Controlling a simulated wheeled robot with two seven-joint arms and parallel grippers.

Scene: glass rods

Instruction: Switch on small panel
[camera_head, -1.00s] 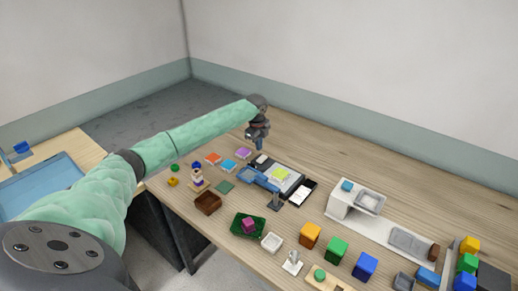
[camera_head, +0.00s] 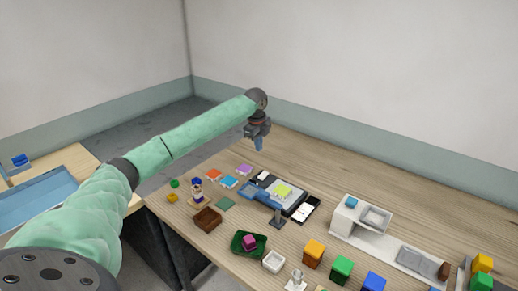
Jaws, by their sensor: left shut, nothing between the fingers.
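My left gripper (camera_head: 258,143) is shut and empty. It points down above the back edge of the table, with a gap in the picture between its tips and a small dark panel with a white face (camera_head: 263,175). This may be the small panel, but it is too small to tell whether it is lit. A larger dark panel (camera_head: 297,205) with a grey-white top and a yellow-green square lies in front of it. A black panel with a white face (camera_head: 305,210) lies to its right. My right gripper is out of view.
Coloured tiles, a brown bowl (camera_head: 207,220) and a green tray (camera_head: 248,243) are at left and front. A white stand (camera_head: 352,212) is at right. The back of the table is clear.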

